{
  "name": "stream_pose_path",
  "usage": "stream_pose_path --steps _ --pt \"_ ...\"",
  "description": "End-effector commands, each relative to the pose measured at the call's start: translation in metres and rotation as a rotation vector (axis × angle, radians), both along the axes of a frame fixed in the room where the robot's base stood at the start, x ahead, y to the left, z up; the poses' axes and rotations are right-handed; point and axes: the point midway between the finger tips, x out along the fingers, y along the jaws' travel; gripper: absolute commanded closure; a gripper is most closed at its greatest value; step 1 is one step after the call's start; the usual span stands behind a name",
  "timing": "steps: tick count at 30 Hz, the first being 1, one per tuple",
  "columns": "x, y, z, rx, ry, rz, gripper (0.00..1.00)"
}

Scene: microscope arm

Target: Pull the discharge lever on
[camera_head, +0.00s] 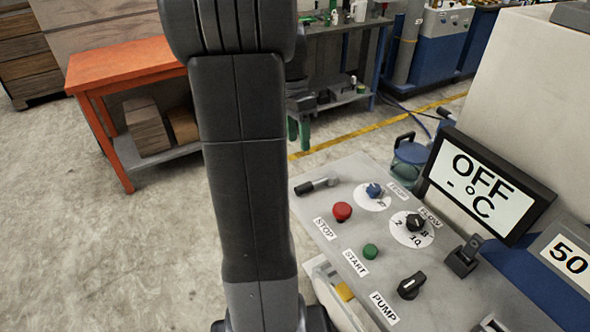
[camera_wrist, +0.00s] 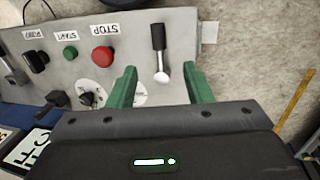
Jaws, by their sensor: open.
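The panel's lever with a black grip and a pale metal shaft (camera_head: 318,186) sits at its far left corner, with no readable label beside it. In the wrist view the lever (camera_wrist: 158,38) has its black grip pointing up the picture and its metal end between my fingers' lines. My gripper (camera_head: 299,133) has green fingers and hangs beyond the panel's far edge, partly hidden by my arm. In the wrist view my gripper (camera_wrist: 162,86) is open and empty, one finger to each side of the lever's shaft. I cannot tell its height over the panel.
The grey panel (camera_head: 335,236) carries a red STOP button (camera_head: 342,211), a green START button (camera_head: 370,251), a PUMP knob (camera_head: 412,285), dials and a black lever (camera_head: 464,254). A display (camera_head: 488,185) reads OFF. An orange table (camera_head: 120,64) stands at left; the floor between is clear.

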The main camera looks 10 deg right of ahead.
Motion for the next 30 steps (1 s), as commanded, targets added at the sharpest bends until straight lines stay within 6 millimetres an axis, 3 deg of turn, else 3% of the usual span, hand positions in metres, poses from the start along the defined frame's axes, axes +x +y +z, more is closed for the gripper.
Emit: stream_pose_path --steps 5,15,21,30 --pt "-0.004 -0.002 -0.017 0.0 0.003 -0.002 0.54" --pt "-0.018 -0.006 -0.087 0.0 0.005 -0.001 0.54" --pt "-0.023 -0.008 -0.119 0.0 0.003 -0.001 0.54" --pt "-0.025 -0.009 -0.134 0.0 -0.001 -0.001 0.54"
